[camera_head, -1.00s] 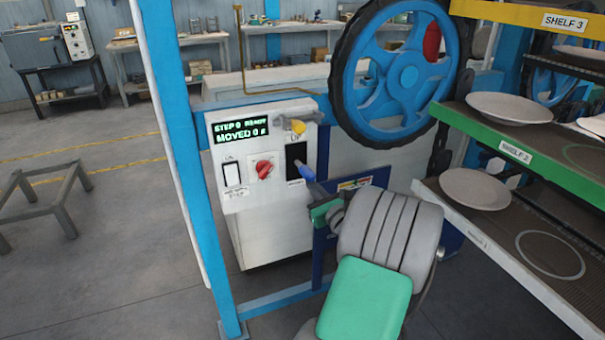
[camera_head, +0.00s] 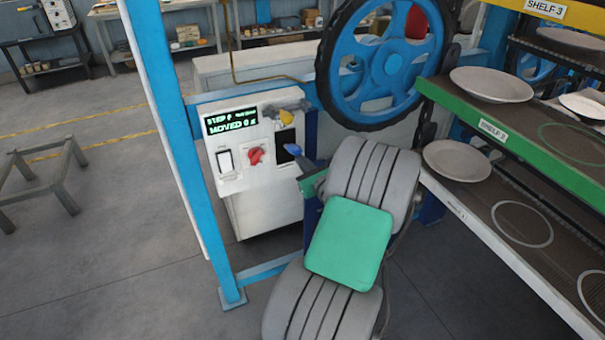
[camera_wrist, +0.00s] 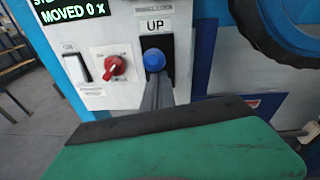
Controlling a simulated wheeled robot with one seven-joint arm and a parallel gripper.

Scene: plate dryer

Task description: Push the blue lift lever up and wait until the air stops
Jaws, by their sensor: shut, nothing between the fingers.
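The blue lift lever (camera_head: 293,149) sticks out of a dark slot on the white control box. In the wrist view its round blue knob (camera_wrist: 153,60) lies just under the "UP" label (camera_wrist: 155,25). My gripper (camera_wrist: 157,86) is shut and empty, its grey fingers directly below the knob and seemingly touching it. In the head view my gripper (camera_head: 304,164) is beside the lever's lower side, partly hidden by my arm. The green display (camera_head: 231,120) reads "MOVED 0" and a small mark.
A blue handwheel (camera_head: 388,68) stands above right. Shelves with plates (camera_head: 457,160) are at right, a blue post (camera_head: 170,140) at left.

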